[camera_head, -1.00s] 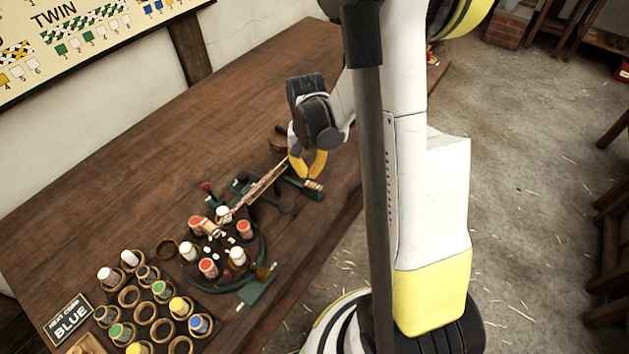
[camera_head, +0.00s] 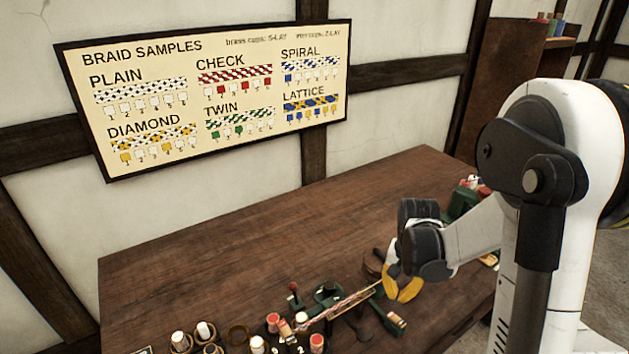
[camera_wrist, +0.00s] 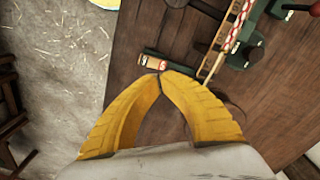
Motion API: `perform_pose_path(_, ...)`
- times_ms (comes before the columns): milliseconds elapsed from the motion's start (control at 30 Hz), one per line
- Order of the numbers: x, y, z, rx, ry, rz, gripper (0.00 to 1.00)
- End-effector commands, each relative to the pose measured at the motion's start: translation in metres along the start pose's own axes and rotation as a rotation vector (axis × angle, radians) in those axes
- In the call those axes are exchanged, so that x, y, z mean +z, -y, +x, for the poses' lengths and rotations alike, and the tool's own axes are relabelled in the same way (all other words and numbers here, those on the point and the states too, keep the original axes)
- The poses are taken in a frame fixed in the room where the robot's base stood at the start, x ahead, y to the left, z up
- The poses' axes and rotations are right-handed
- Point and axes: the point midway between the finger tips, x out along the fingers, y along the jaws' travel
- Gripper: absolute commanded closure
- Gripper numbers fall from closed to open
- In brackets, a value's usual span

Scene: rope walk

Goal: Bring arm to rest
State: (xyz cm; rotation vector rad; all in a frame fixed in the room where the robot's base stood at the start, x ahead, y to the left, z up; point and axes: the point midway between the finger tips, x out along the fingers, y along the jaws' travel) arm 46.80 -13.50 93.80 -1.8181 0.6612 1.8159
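My gripper (camera_head: 402,290) hangs low over the right part of the wooden bench, with its yellow fingers pointing down. In the wrist view my gripper (camera_wrist: 160,75) has its two fingertips together and nothing shows between them. A red-and-white braid (camera_head: 335,311) runs from the bobbins up toward the gripper; it also shows beyond the fingers in the wrist view (camera_wrist: 232,32), apart from them. A green fixture with a brass-coloured end (camera_head: 396,320) sits just below the gripper. My arm crosses the right side of the head view.
The bench (camera_head: 210,245) is clear at the back and left. Several bobbins (camera_head: 257,344) in red and white stand at the front. A braid samples board (camera_head: 210,90) hangs on the wall behind. Red and green items (camera_head: 465,199) sit at the bench's far right end.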

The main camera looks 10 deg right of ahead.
Motion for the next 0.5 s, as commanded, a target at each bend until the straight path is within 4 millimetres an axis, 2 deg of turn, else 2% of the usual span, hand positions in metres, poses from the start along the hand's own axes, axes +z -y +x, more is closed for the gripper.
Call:
perform_pose_path(133,0.007,0.006,-0.017,-0.013,-0.030,-0.037,1.00)
perform_pose_path(267,0.024,0.017,-0.053,-0.043,-0.103,-0.129,1.00)
perform_pose_path(400,0.053,0.029,-0.094,-0.083,-0.205,-0.252,1.00)
perform_pose_path(500,0.075,0.034,-0.117,-0.111,-0.281,-0.339,1.00)
